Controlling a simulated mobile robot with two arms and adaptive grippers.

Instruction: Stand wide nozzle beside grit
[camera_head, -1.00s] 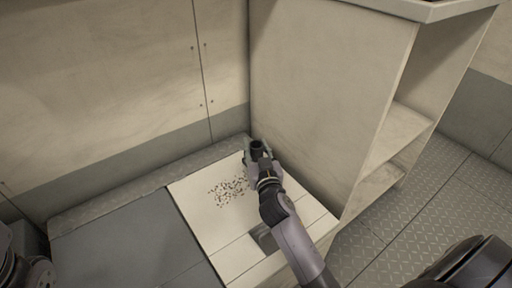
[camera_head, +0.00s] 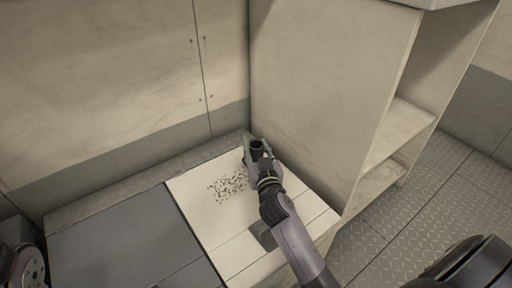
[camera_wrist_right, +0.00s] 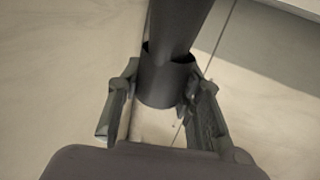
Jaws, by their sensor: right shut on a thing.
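The grit (camera_head: 229,185) is a scatter of small dark specks on a pale, panelled surface (camera_head: 198,195). My right gripper (camera_head: 257,154) is just right of the grit, near the foot of the pale cabinet side. It is shut on a dark tubular piece, which I take as the wide nozzle (camera_head: 257,147); its round open end faces up. In the right wrist view the nozzle (camera_wrist_right: 167,80) is a dark tube with a wider collar, between the two fingers (camera_wrist_right: 165,115). The fingers hide its lower end in the head view, so I cannot tell whether it touches the surface.
A pale cabinet (camera_head: 325,90) with open shelves (camera_head: 398,135) stands close on the right. A pale wall with a grey lower band (camera_head: 130,150) is behind. A flat grey panel (camera_head: 120,240) at left is clear. A dark grey patch (camera_head: 262,236) lies beside my right forearm.

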